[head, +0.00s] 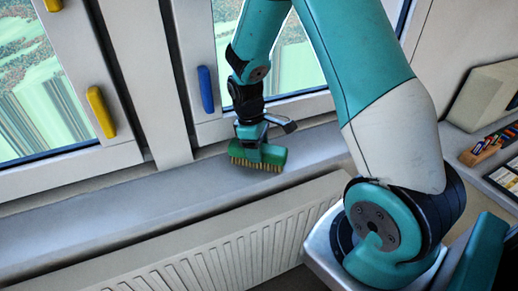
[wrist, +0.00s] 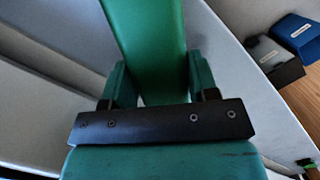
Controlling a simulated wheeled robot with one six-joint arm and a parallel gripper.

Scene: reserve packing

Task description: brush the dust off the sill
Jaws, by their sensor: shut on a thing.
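The sill (head: 85,217) is a long grey ledge under the windows in the head view. A green brush (head: 268,153) with tan bristles is held low over the sill, bristles down, in front of the window post. I cannot tell whether the bristles touch the sill. My gripper (head: 257,140) is shut on the brush. In the wrist view, the green brush (wrist: 150,35) sits between the two teal fingers of my gripper (wrist: 153,88). I cannot make out dust clearly on the sill. The strip behind my arm is hidden.
A white radiator (head: 205,258) runs below the sill's front edge. Yellow (head: 101,112) and blue (head: 206,89) window handles stick out above it. At right, a shelf holds a beige box (head: 482,97) and a tray of coloured items (head: 488,144). The sill's left stretch looks clear.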

